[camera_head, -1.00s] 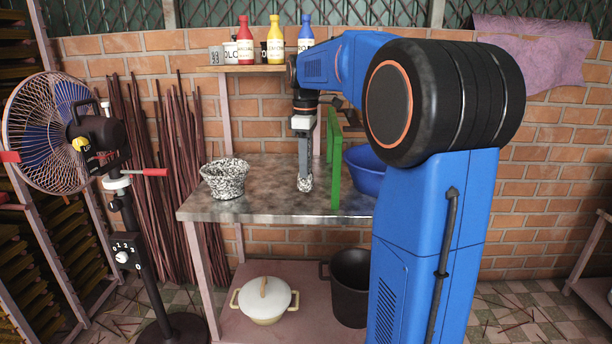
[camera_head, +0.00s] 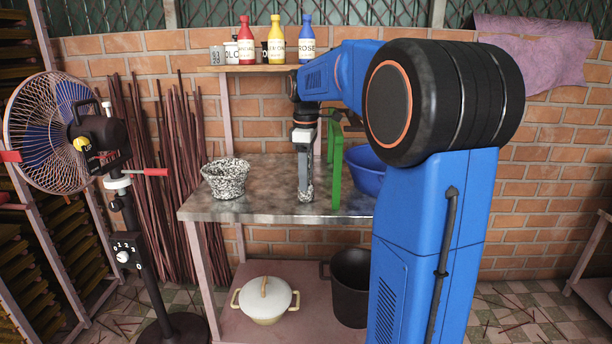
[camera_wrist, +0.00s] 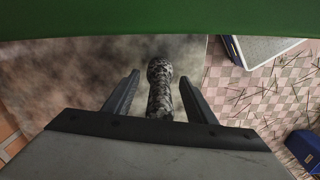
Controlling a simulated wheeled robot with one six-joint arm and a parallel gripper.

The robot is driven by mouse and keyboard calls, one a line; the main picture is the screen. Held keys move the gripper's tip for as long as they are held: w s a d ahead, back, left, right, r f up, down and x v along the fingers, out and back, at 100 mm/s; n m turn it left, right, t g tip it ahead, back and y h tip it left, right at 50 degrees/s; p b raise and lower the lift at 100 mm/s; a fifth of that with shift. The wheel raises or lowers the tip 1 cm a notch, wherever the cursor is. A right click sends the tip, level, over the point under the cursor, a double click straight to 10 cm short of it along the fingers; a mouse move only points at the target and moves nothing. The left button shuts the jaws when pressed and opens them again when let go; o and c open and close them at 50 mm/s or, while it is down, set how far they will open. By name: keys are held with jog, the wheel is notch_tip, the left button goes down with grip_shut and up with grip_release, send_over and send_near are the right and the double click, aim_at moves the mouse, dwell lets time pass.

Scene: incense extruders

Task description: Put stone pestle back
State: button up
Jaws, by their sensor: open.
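The stone pestle (camera_wrist: 159,88) is black-and-white speckled with a rounded end. In the wrist view it lies between the two fingers of my gripper (camera_wrist: 157,95), with a visible gap on each side. In the head view my gripper (camera_head: 305,188) points down over the front part of the metal table, and a speckled end of the pestle (camera_head: 308,196) shows at its fingertips. The rest of the pestle is hidden there. The speckled stone mortar (camera_head: 226,180) stands upright on the table to the left of my gripper, apart from it.
A green upright frame (camera_head: 336,170) stands close to the right of my gripper, with a blue basin (camera_head: 366,172) behind it. The metal table (camera_head: 262,202) is clear between mortar and gripper. Bottles (camera_head: 275,45) stand on the shelf above. A fan (camera_head: 60,135) stands left.

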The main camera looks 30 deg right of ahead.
jog(key=shift+r, duration=0.15)
notch_tip(320, 180, up, 12)
dwell(0.5)
dwell(0.4)
